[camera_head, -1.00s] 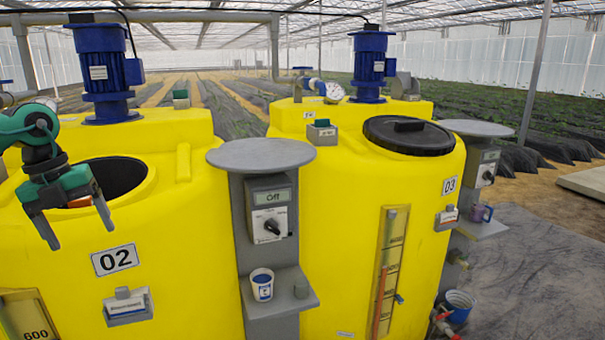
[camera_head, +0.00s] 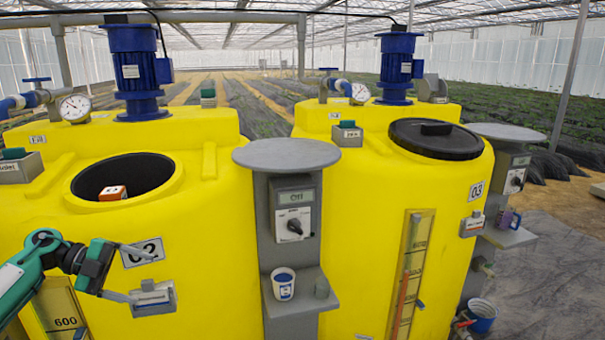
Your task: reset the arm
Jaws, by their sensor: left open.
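My left gripper (camera_head: 132,273) is in the lower left of the head view, in front of yellow tank 02 (camera_head: 215,235). Its two grey fingers point right and are spread apart, with nothing between them. The upper finger overlaps the 02 label (camera_head: 142,252). The lower finger is close to a grey label holder (camera_head: 153,298) on the tank front; I cannot tell if they touch. My right gripper is not in view.
Tank 02's round opening (camera_head: 150,175) is uncovered, with an orange and white object (camera_head: 113,193) in it. A grey post with a round top (camera_head: 287,153) and a cup (camera_head: 283,284) on its shelf stand to the right. Tank 03 (camera_head: 372,190) has a black lid (camera_head: 435,138).

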